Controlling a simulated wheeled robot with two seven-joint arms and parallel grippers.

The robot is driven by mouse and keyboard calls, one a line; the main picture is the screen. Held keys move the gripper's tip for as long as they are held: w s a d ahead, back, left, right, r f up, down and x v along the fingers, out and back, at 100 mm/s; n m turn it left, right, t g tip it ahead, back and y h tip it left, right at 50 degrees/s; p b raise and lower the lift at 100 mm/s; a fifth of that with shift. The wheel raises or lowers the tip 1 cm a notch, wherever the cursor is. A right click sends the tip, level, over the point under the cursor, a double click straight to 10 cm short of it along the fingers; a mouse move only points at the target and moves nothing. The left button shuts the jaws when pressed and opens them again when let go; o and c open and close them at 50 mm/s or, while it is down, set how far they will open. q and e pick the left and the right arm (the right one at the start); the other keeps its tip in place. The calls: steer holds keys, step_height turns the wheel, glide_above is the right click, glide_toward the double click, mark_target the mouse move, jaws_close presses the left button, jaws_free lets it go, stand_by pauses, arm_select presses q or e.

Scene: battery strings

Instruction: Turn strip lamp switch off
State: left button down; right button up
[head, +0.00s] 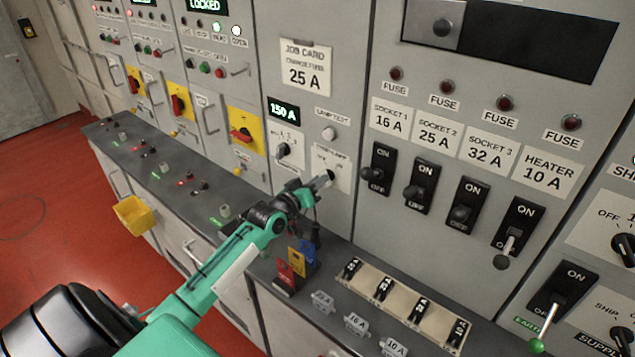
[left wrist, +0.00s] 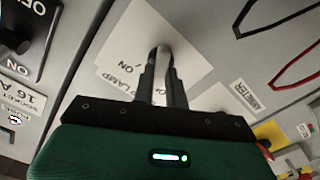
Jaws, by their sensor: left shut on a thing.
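The strip lamp switch sits on a white label plate (head: 342,174) on the grey cabinet panel, below the lamp test button (head: 329,133). My left gripper (head: 326,178) reaches it from the lower left, and its fingertips are at the plate. In the left wrist view the fingers (left wrist: 160,55) are close together around the switch knob, against the plate (left wrist: 140,35), where the words "LAMP" and "ON" show. The fingers hide most of the knob, so I cannot tell which way it points. My right gripper is not in view.
A rotary switch (head: 284,150) sits just left of the strip lamp plate. Black socket switches (head: 381,168) stand to the right. Below, the bench ledge bears red and blue cards (head: 291,272) and a fuse tray (head: 402,307). A yellow bin (head: 132,214) hangs at left.

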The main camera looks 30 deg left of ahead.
arm_select(q)
steer(key=c, duration=1.4)
jaws_free()
steer(key=shift+c, duration=0.2)
steer(key=s+a+b, duration=0.1)
steer(key=s+b, duration=0.3)
steer(key=s, duration=0.9)
steer(key=shift+s, duration=0.4)
steer(key=shift+s+a+f, duration=0.1)
steer(key=shift+f, duration=0.05)
